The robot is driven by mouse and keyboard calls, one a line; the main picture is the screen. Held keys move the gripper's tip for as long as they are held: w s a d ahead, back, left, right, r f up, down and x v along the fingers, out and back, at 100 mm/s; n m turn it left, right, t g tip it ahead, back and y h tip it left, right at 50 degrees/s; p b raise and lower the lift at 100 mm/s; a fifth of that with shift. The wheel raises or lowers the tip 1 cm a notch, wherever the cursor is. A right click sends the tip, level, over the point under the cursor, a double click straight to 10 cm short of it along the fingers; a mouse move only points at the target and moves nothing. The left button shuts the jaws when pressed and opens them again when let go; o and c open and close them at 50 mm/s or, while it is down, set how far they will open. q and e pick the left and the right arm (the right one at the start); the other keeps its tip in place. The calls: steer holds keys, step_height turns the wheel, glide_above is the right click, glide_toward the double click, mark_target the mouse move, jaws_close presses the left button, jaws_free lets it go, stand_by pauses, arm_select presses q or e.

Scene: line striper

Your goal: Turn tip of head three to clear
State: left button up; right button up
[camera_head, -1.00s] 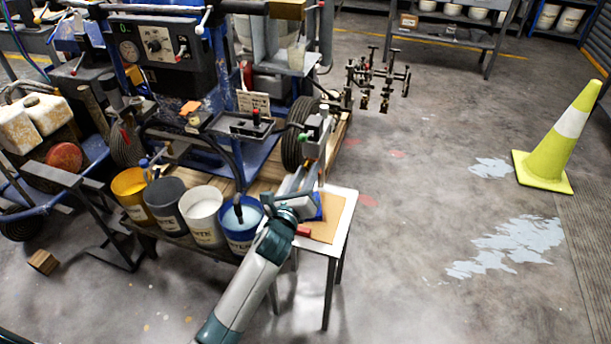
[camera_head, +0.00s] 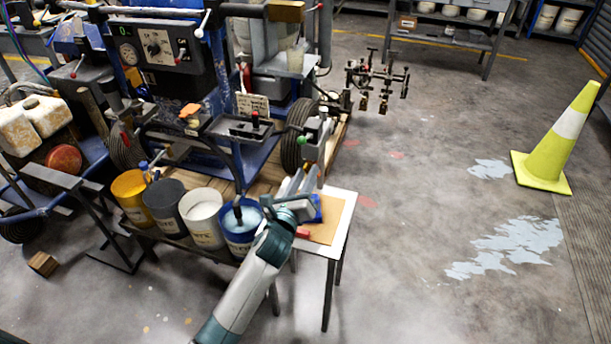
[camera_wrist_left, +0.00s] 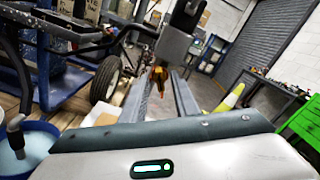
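My left gripper (camera_head: 298,182) reaches over the small side table towards the striper. In the left wrist view its two grey fingers (camera_wrist_left: 160,98) stand apart with nothing clamped between them. A dark grey fitting (camera_wrist_left: 180,35) with a brass-orange tip (camera_wrist_left: 160,74) appears beyond the fingers, in line with their gap; I cannot tell how far off it is. In the head view, a grey upright part with green on it (camera_head: 318,140) is just past the fingertips. A row of spray heads (camera_head: 375,82) sits at the striper's far right end. I cannot tell which is head three. My right gripper is not in view.
The blue line striper (camera_head: 190,135) fills the left. Several paint buckets, including a white one (camera_head: 205,230), stand in front of it. The side table (camera_head: 343,208) holds a blue box (camera_head: 308,207). A yellow-green cone (camera_head: 553,150) stands right; the floor between is clear.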

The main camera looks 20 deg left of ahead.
arm_select(q)
jaws_close()
steer(key=shift+r+m+p, duration=0.1)
steer(key=shift+m+p, duration=0.65)
steer(key=shift+m, duration=0.55)
steer(key=shift+m+p, duration=0.8)
steer(key=shift+m, duration=1)
steer(key=o, duration=0.6)
jaws_free()
steer(key=shift+s+p, duration=0.35)
steer(key=shift+s, duration=0.85)
steer(key=shift+s+a+p, duration=0.1)
steer(key=shift+s+p, duration=0.3)
steer(key=shift+s, duration=1.9)
